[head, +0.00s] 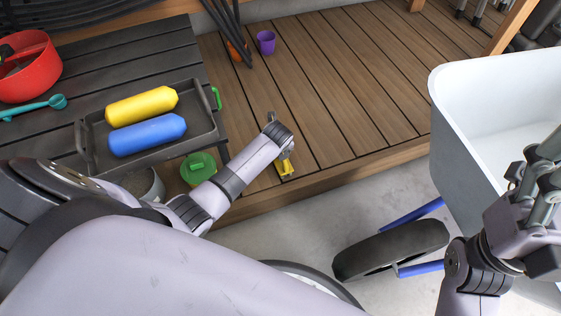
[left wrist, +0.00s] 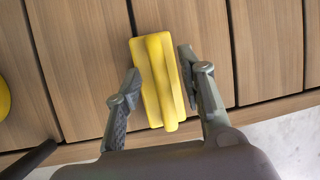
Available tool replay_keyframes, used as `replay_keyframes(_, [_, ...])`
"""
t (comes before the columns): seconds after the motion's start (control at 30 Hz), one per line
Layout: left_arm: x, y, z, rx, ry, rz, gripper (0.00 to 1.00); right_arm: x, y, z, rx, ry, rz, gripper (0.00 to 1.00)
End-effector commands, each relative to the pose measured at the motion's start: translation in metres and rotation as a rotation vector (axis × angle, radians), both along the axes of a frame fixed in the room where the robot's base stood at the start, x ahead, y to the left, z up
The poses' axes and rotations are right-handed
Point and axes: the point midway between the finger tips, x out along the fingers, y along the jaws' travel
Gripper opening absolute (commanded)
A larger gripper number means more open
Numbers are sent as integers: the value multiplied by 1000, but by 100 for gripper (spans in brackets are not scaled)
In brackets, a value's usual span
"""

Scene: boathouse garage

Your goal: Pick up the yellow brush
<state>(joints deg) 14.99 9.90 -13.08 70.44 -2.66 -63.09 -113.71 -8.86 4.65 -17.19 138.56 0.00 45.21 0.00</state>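The yellow brush (head: 286,169) lies on the wooden deck near its front edge. In the head view the end of my left arm partly covers it. In the left wrist view the brush (left wrist: 160,80) shows as a long yellow block with a ridge, between the two fingers of my left gripper (left wrist: 158,64). One finger is on each side, close to the brush, and the gripper is open. My left gripper (head: 280,145) is mostly hidden by its own wrist in the head view. My right gripper (head: 535,162) is by the white tub, far from the brush; its fingertips are unclear.
A dark tray (head: 205,137) with a yellow cylinder (head: 142,106) and a blue cylinder (head: 148,136) sits on the slatted table (head: 110,60). A green pot (head: 198,168) stands below. A purple cup (head: 266,42) stands behind. The white tub (head: 455,135) stands right. The deck's middle is clear.

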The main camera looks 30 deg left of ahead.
Motion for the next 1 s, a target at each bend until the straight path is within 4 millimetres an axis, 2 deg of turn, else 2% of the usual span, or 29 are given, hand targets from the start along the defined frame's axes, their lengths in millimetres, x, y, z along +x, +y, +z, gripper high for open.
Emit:
replay_keyframes(0.13, [0, 0, 1, 0, 0, 0, 36, 0, 0, 1, 0, 1, 0, 71])
replay_keyframes(0.67, [0, 0, 1, 0, 0, 0, 1, 0, 0, 0, 0, 0, 1, 71])
replay_keyframes(1.0, [0, 0, 0, 1, 1, 0, 0, 0, 0, 0, 1, 0, 1, 71])
